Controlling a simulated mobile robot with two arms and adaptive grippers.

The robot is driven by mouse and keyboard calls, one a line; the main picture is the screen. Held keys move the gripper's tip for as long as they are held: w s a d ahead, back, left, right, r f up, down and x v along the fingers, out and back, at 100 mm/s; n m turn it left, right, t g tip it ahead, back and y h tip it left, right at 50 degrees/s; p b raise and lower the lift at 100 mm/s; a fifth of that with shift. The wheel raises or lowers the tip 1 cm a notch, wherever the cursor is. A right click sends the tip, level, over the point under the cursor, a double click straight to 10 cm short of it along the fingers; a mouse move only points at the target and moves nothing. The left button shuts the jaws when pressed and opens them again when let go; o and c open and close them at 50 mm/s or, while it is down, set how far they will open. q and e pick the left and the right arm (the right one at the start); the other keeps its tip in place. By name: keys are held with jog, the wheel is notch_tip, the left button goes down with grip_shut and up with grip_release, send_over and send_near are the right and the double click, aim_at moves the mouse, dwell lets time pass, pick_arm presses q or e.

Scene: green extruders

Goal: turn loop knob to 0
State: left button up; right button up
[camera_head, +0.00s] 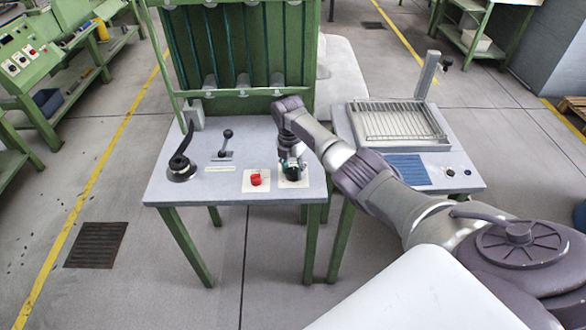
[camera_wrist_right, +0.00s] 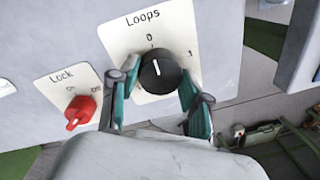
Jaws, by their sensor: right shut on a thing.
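The black loop knob (camera_wrist_right: 160,74) sits on a white plate labelled "Loops" (camera_wrist_right: 125,45), with 0 above it and 1 to its right. Its white mark points up, roughly at the 0. My right gripper (camera_wrist_right: 152,98) has one finger on each side of the knob and is shut on it. In the head view the right gripper (camera_head: 292,160) reaches down over the knob (camera_head: 293,173) at the table's front right and partly hides its plate. My left gripper is in neither view.
A red lock knob (camera_wrist_right: 79,111) is left of the loop knob; it also shows in the head view (camera_head: 256,179). Two black-handled levers (camera_head: 181,160) (camera_head: 226,143) stand further left on the table (camera_head: 225,190). A wire-grid machine (camera_head: 400,122) stands to the right.

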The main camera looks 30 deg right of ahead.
aim_at(291, 169)
jog(key=o, duration=1.2)
jog(key=shift+c, duration=0.2)
notch_tip(291, 169, up, 12)
jog(key=shift+w+a, duration=0.2)
jog(key=shift+w, duration=0.2)
